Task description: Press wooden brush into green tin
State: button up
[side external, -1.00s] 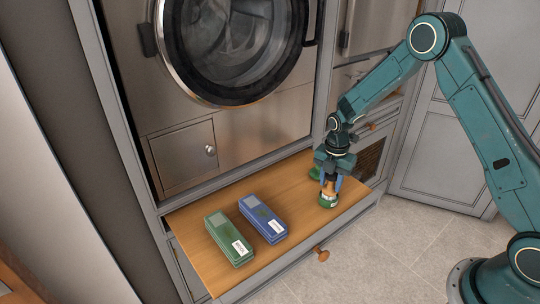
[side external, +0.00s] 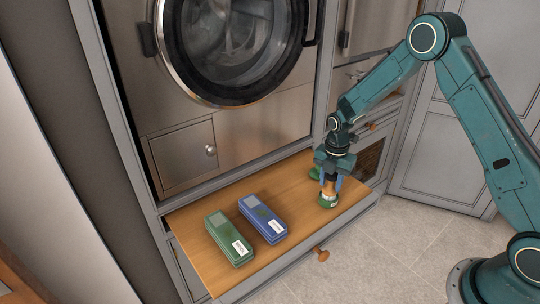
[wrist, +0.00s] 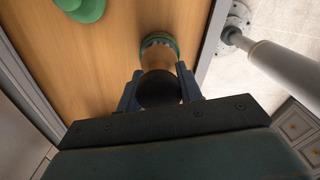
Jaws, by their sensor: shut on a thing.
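My gripper (side external: 329,181) is shut on the wooden brush (side external: 329,187), with one blue finger on each side of it. In the wrist view, my gripper (wrist: 160,88) has the brush (wrist: 157,60) upright between its fingers, dark round end towards the camera. The green tin (side external: 328,201), with a white label, stands on the wooden board directly under the brush. Its green rim (wrist: 160,39) shows around the brush's far end in the wrist view. The brush's lower end is at the tin's mouth; how deep it sits is hidden.
A green round piece (side external: 315,172) lies behind the tin and also shows in the wrist view (wrist: 82,8). A blue box (side external: 263,219) and a green box (side external: 229,238) lie left on the wooden board (side external: 297,192). A round-doored machine (side external: 235,45) stands behind.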

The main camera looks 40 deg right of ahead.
jog(key=shift+r, duration=0.1)
jog(key=shift+r, duration=3.4)
